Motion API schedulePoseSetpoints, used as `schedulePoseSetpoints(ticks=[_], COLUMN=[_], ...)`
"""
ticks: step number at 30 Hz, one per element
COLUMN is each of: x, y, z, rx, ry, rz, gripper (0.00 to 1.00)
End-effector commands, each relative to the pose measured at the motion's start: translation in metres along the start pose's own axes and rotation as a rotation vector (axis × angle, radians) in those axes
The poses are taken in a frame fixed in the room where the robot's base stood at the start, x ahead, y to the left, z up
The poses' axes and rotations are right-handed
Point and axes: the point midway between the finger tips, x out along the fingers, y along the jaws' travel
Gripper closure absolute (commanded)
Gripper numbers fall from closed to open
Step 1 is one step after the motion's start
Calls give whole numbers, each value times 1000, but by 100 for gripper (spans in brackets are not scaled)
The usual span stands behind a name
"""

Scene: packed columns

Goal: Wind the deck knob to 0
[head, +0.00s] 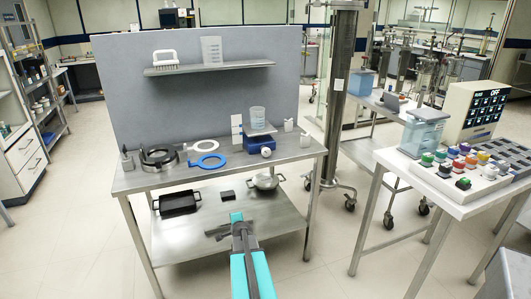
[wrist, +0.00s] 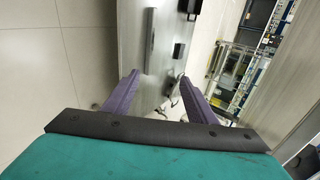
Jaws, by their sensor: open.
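A blue box-shaped device (head: 259,141) stands on the upper deck of the steel bench, with a beaker (head: 258,117) on its plate. A round whitish knob (head: 266,152) is on its front; its setting is too small to read. I cannot tell for certain that this is the deck knob. In the wrist view my gripper (wrist: 159,82) is open, its two purple fingers apart with nothing between them. No knob can be made out clearly there. In the head view my teal arm (head: 240,262) reaches up in front of the bench, with its end apart from the blue device.
The deck (head: 222,172) also holds ring-shaped parts (head: 207,161) and small white fittings (head: 305,139). A black pan (head: 177,203) and a round pot (head: 266,182) sit on the lower shelf. A side table (head: 449,205) with coloured knobs stands right. Floor shows between.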

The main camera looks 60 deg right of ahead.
Motion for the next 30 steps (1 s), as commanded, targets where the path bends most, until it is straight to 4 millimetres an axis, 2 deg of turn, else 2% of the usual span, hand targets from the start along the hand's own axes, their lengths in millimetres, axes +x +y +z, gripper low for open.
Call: schedulePoseSetpoints(ticks=[8, 14, 23, 30], x=[-2, -7, -20, -37], y=[-16, -35, -76, -120], z=[2, 2, -8, -31], rx=[330, 562, 900, 1156], ry=[-95, -174, -309, -431], rz=[-2, -17, -61, -123], gripper=[48, 48, 48, 48])
